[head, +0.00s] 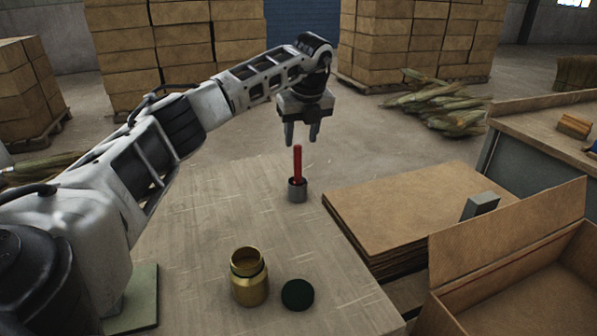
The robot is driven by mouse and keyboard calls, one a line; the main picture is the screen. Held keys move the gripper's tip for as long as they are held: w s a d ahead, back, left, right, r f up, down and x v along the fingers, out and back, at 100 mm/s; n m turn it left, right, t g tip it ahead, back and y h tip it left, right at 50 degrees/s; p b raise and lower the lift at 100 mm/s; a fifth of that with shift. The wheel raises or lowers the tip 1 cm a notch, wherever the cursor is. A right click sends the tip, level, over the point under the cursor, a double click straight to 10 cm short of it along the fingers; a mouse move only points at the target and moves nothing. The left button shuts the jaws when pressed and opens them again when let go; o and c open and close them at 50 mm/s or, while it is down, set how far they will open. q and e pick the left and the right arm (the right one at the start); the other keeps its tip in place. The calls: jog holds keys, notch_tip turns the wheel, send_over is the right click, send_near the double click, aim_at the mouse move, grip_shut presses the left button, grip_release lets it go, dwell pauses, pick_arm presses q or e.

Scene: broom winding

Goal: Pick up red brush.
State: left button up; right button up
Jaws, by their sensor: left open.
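The red brush (298,163) stands upright in a small grey metal cup (297,191) on the wooden table (215,215). Only its red upper part shows; its lower end is hidden in the cup. My left gripper (302,141) points down with its fingers apart. My right gripper is not in view.
An open brass-coloured jar (249,278) and a dark green lid (298,294) are nearer on the table. Stacked cardboard sheets (410,205) and an open cardboard box (505,250) are on the right. The table around the cup is clear.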

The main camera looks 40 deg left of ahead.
aim_at(297, 157)
pick_arm(q)
jog(key=x, duration=0.7)
jog(key=shift+a+f, duration=0.2)
jog(key=shift+f, duration=0.1)
grip_shut()
